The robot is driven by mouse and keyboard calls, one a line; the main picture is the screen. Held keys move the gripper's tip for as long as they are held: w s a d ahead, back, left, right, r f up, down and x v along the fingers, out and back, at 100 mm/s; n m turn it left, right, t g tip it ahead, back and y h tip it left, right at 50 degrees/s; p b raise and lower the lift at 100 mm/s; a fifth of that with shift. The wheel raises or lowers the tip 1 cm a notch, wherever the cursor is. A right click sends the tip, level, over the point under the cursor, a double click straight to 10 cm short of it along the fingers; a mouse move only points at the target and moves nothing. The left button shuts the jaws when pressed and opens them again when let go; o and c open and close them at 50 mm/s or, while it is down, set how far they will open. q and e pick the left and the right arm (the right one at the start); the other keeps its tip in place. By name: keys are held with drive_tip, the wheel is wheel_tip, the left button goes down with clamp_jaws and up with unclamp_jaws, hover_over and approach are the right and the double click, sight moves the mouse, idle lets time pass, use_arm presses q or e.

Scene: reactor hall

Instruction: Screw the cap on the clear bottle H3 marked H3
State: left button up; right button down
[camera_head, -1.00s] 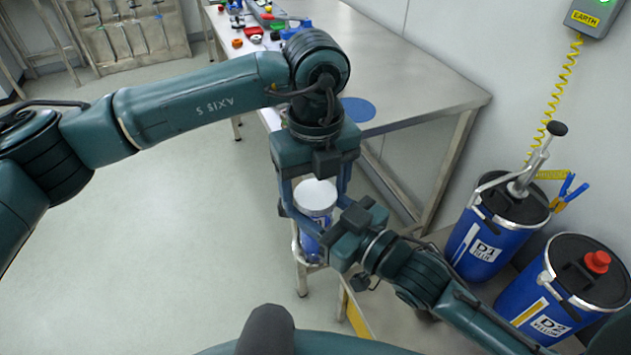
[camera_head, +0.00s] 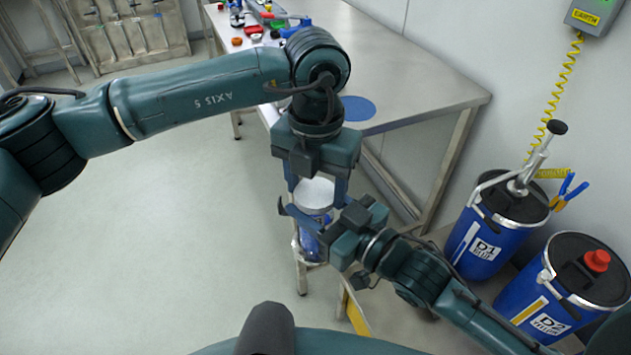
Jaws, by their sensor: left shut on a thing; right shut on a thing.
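A white round cap (camera_head: 317,192) sits at the top of an upright bottle (camera_head: 312,245), whose lower part looks clear and blue. No H3 marking is readable. My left gripper (camera_head: 316,186) points down from above, with its fingers on either side of the cap, shut on it. My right gripper (camera_head: 312,219) comes in from the lower right and is shut around the bottle below the cap, hiding part of its body. I cannot tell how far the cap sits on the thread.
A steel table (camera_head: 420,85) with a blue disc (camera_head: 357,109) and small coloured parts stands behind. Two blue drums, D1 (camera_head: 472,248) and D2 (camera_head: 535,310), stand at the right by the wall. Open floor (camera_head: 190,240) lies to the left.

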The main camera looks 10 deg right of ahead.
use_arm(q)
drive_tip(key=m, duration=0.4)
drive_tip(key=shift+m, duration=0.3)
drive_tip(key=m, duration=1.5)
drive_tip(key=o, duration=1.1)
drive_tip(key=shift+o, duration=0.2)
wheel_tip(320, 180, up, 12)
drive_tip(key=shift+f, duration=0.15)
